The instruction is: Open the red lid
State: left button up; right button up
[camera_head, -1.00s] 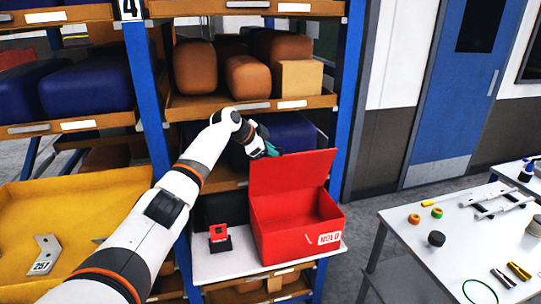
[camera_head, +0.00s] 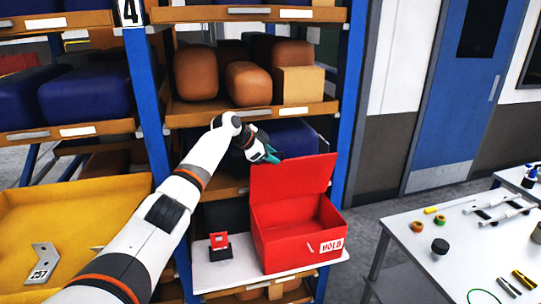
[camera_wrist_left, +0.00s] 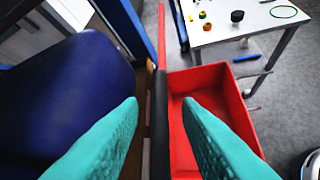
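The red lid (camera_head: 290,178) stands raised, roughly upright, at the back of the red box (camera_head: 285,250) labelled HOLD. The box's inside shows. My left gripper (camera_head: 272,156) is behind the lid's top left part. In the left wrist view its two teal fingers (camera_wrist_left: 160,115) are apart. The lid shows edge-on there as a thin red strip (camera_wrist_left: 161,45), and a dark strip runs down between the fingers with gaps on both sides. The open box (camera_wrist_left: 205,95) lies to the right of it. My right gripper is not in view.
The box stands on a white shelf (camera_head: 215,272) beside a small red and black object (camera_head: 219,246). Blue rack posts (camera_head: 152,110) flank it. A dark blue rounded casting (camera_wrist_left: 65,95) is close to the left finger. A white table (camera_head: 440,275) is at right.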

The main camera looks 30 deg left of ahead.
pick_arm(q)
jog(key=b+v, duration=0.3)
jog(key=v, duration=0.9)
jog(key=shift+b, duration=0.35)
